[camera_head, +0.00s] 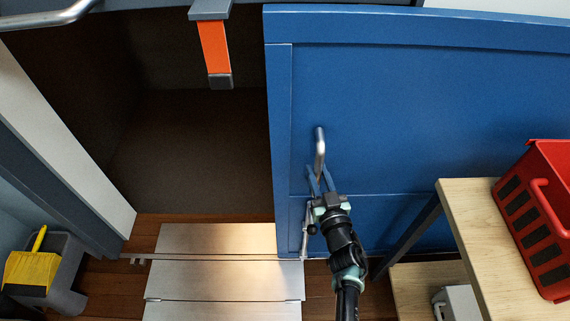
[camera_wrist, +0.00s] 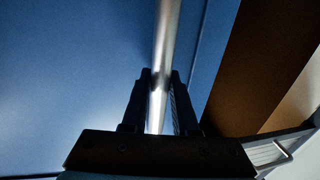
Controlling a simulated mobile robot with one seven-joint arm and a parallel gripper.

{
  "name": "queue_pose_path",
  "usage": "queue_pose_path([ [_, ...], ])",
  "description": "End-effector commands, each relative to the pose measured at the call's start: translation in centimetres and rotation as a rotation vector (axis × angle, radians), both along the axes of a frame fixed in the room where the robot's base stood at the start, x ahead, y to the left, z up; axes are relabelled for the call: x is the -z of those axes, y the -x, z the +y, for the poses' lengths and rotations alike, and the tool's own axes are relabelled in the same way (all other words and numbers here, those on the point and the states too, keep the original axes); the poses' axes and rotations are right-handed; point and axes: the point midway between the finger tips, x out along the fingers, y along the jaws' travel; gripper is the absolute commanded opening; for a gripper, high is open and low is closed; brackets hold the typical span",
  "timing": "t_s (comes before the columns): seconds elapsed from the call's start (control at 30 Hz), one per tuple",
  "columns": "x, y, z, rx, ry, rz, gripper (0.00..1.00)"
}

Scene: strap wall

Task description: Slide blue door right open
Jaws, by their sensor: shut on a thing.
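The blue door (camera_head: 400,110) stands to the right of a dark opening (camera_head: 195,150) in the head view, which is uncovered. A silver bar handle (camera_head: 320,142) is mounted upright near the door's left edge. My gripper (camera_head: 319,180) is at the lower part of this handle. In the wrist view the two dark fingers of my gripper (camera_wrist: 160,85) close around the silver handle (camera_wrist: 165,40), one on each side. The blue door (camera_wrist: 70,80) fills the left of that view, with its edge and the dark opening to the right.
An orange strap (camera_head: 215,47) hangs at the top of the opening. Metal plates (camera_head: 220,270) lie on the floor before it. A wooden shelf (camera_head: 465,215) with a red crate (camera_head: 530,195) stands close at right. A grey bin with a yellow item (camera_head: 32,270) is at lower left.

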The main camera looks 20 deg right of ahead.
Motion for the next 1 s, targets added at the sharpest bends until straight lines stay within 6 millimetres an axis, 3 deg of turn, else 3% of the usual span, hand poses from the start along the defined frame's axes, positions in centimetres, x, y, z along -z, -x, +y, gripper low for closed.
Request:
queue_pose_path([
  [0.03,-0.1,0.7,-2.3,0.017,-0.003,0.002,0.0],
  [0.2,0.2,2.3,-7.2,0.01,-0.002,-0.001,0.0],
  [0.5,0.2,4.4,-13.5,0.006,-0.001,-0.003,0.0],
  [0.7,0.1,4.9,-15.2,0.0,-0.002,-0.002,0.0],
  [1.0,-0.1,5.0,-15.7,0.002,-0.001,-0.003,0.0],
])
